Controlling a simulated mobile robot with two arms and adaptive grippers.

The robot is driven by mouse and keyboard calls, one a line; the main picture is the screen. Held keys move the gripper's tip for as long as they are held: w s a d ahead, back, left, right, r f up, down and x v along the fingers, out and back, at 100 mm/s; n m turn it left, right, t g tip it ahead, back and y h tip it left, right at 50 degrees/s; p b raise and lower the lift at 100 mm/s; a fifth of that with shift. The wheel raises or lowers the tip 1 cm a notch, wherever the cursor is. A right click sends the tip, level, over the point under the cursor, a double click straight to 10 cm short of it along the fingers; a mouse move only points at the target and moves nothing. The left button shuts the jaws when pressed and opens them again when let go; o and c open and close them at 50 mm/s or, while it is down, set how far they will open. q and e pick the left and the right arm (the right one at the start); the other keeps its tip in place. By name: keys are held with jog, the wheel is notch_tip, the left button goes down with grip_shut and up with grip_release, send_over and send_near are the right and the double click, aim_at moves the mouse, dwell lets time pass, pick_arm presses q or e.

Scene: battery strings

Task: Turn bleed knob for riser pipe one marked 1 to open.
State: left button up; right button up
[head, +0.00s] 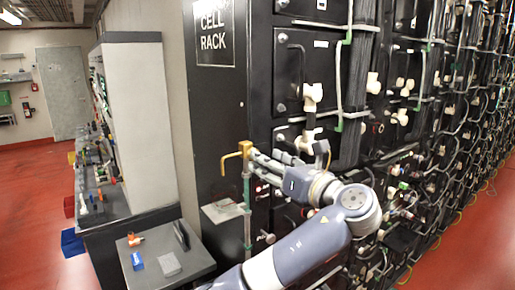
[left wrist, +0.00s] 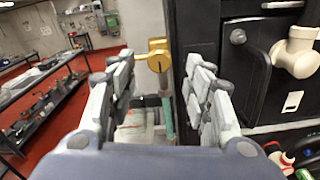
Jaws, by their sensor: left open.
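A brass knob and elbow (head: 240,151) tops a thin green riser pipe (head: 247,192) beside the black cell rack. In the left wrist view the brass knob (left wrist: 158,59) shows a round face with a dark slot, and the green pipe (left wrist: 168,112) runs down below it. My left gripper (head: 263,160) is at the right of the brass piece in the head view. In the left wrist view my left gripper (left wrist: 158,68) is open, with the knob framed between its fingers; contact cannot be told. No number 1 is readable. My right gripper is not in view.
The black rack (head: 222,115) with cables and white fittings (head: 312,95) stands close by the arm. A small plate (head: 222,211) sits by the pipe. A grey bench (head: 155,245) holds small items at lower left. Red floor (head: 35,190) is clear at far left.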

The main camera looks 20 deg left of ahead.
pick_arm(q)
jog(key=p+x, duration=0.1)
jog(key=x, duration=0.4)
jog(key=shift+p, duration=0.35)
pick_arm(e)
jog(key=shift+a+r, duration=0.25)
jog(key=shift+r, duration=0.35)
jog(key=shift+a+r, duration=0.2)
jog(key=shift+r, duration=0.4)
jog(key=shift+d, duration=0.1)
pick_arm(q)
jog(key=c, duration=1.1)
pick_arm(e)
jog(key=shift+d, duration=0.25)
